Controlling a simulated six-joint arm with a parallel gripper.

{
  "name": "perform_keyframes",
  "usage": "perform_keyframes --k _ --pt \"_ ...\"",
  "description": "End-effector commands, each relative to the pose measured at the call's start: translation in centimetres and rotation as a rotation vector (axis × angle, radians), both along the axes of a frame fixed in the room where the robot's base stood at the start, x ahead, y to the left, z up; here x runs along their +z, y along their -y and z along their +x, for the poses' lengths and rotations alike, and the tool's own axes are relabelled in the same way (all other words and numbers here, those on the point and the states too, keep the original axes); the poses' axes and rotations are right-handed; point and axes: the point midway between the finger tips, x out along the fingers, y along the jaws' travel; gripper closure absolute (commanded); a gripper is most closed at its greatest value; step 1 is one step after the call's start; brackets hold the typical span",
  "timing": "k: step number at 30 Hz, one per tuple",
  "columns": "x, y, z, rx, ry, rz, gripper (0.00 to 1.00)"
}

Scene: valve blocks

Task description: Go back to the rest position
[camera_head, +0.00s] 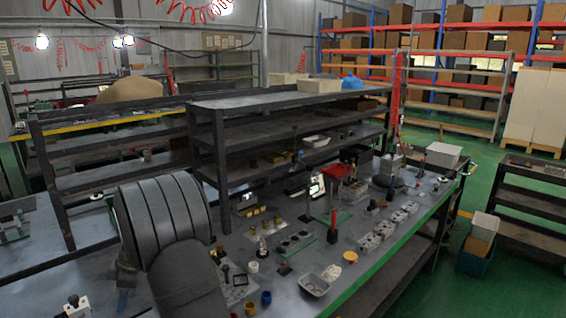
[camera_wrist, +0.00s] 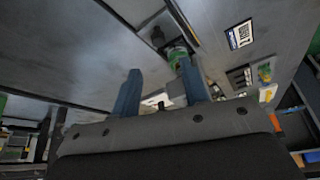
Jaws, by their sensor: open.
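My gripper (camera_wrist: 159,68) shows in the wrist view with its two blue-grey fingers spread apart and nothing visible gripped between them. A grey surface lies beyond the fingers. A green-and-metal part (camera_wrist: 176,54) appears close to the right fingertip; I cannot tell whether they touch. In the head view my large grey arm covers the lower left, and the gripper is not clearly visible there. Several metal valve blocks (camera_head: 370,243) stand in a row along the front right of the workbench (camera_head: 330,262), apart from my arm.
A dark shelf rack (camera_head: 207,155) stands behind the bench parts. A metal tray (camera_head: 314,285), a yellow cup (camera_head: 350,257) and a blue cup (camera_head: 266,298) sit near the front. A white label (camera_wrist: 240,35) shows in the wrist view.

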Motion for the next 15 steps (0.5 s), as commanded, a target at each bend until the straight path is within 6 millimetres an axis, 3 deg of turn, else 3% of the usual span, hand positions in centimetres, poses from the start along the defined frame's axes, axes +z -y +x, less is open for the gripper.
perform_keyframes --k 13,15 --pt "8.5 3.2 1.3 -0.001 0.003 0.002 0.59" --pt "6.5 2.5 0.9 0.003 -0.006 -0.003 0.59"
